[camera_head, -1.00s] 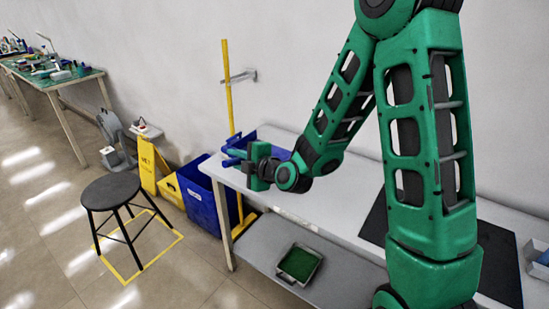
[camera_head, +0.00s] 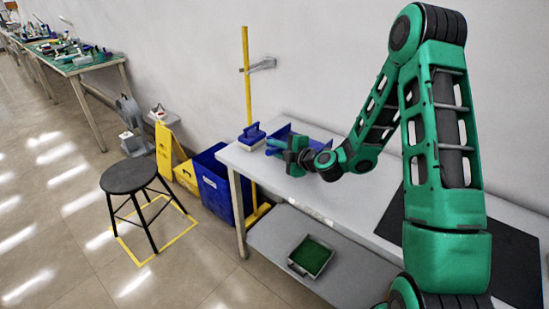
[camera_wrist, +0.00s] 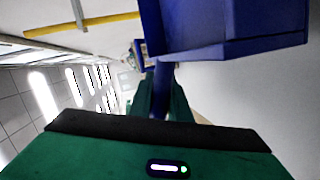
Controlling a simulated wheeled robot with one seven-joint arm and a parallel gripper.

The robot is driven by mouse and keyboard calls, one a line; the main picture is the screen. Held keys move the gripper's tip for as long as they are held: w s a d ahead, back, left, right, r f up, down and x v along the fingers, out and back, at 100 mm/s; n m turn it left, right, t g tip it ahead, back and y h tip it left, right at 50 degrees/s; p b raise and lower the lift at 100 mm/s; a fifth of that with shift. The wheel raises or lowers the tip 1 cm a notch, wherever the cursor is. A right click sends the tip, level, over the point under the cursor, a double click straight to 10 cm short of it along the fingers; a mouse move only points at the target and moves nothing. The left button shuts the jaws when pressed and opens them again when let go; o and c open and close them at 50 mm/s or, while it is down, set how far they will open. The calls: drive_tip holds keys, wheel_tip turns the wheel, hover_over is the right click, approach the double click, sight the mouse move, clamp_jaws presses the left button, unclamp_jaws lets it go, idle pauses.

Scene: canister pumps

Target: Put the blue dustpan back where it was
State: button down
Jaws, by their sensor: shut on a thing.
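The blue dustpan (camera_head: 279,135) shows partly behind my gripper in the head view, over the left part of the grey table (camera_head: 325,190). Whether it touches the tabletop or wall I cannot tell. My gripper (camera_head: 284,150) is shut on its handle. In the wrist view the dustpan's broad blue pan (camera_wrist: 230,32) fills the upper right, and its narrow handle (camera_wrist: 162,78) runs down between the green fingers (camera_wrist: 163,103). My gripper hides part of the dustpan in the head view.
A separate blue object (camera_head: 251,137) with a raised top stands at the table's left end. A yellow pole (camera_head: 247,95) rises by a wall clip (camera_head: 263,65). A blue bin (camera_head: 213,185), yellow floor sign (camera_head: 165,152) and black stool (camera_head: 129,178) stand left. A green-bottomed tray (camera_head: 311,257) sits on the lower shelf.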

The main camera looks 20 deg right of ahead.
drive_tip(key=shift+f, duration=1.9)
drive_tip(key=c, duration=1.9)
unclamp_jaws()
drive_tip(key=shift+w, duration=0.1)
drive_tip(key=shift+c, duration=0.2)
